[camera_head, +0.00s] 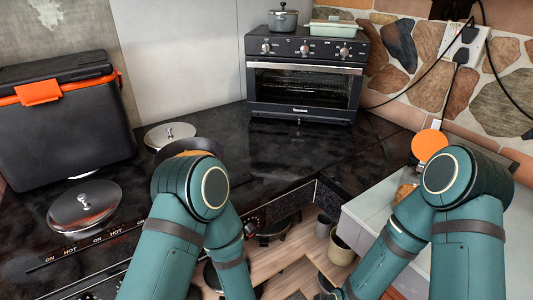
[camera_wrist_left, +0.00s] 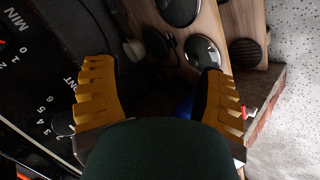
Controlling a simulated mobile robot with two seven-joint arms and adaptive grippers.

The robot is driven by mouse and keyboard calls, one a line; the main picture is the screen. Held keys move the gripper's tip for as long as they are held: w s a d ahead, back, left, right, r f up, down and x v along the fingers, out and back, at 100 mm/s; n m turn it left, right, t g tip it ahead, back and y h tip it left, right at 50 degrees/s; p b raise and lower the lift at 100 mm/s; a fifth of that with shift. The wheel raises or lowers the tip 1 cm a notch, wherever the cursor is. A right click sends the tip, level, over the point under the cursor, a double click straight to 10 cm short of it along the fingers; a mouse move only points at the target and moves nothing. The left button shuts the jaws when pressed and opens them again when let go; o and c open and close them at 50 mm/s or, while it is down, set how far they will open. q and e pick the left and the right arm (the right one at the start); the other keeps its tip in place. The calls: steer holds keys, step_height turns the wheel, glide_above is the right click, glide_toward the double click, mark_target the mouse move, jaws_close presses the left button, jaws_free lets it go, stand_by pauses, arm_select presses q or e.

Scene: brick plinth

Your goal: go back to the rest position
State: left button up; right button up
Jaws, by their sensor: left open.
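In the head view both of my teal arms are bent, with their elbows raised in front of the counter and their forearms reaching down out of the bottom of the picture. My left gripper (camera_wrist_left: 158,92) shows in the left wrist view with its two yellow ribbed fingers wide apart and nothing between them. Below it are a wooden surface (camera_wrist_left: 208,22) and round dark and shiny lids or pans (camera_wrist_left: 202,54). My right gripper is not in either view.
A black stove counter (camera_head: 290,150) bears a toaster oven (camera_head: 303,75), a black box with orange latch (camera_head: 62,110) and metal lids (camera_head: 84,205). A pan (camera_head: 190,147) is partly behind my left elbow. A grey-white counter (camera_head: 375,210) lies right. The counter before the oven is clear.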

arm_select(q)
steer(key=s+a+f+m+g+h, duration=0.1)
steer(key=s+m+g+h, duration=0.6)
steer(key=m, duration=0.8)
steer(key=shift+s+a+f, duration=0.2)
steer(key=shift+s+f, duration=0.15)
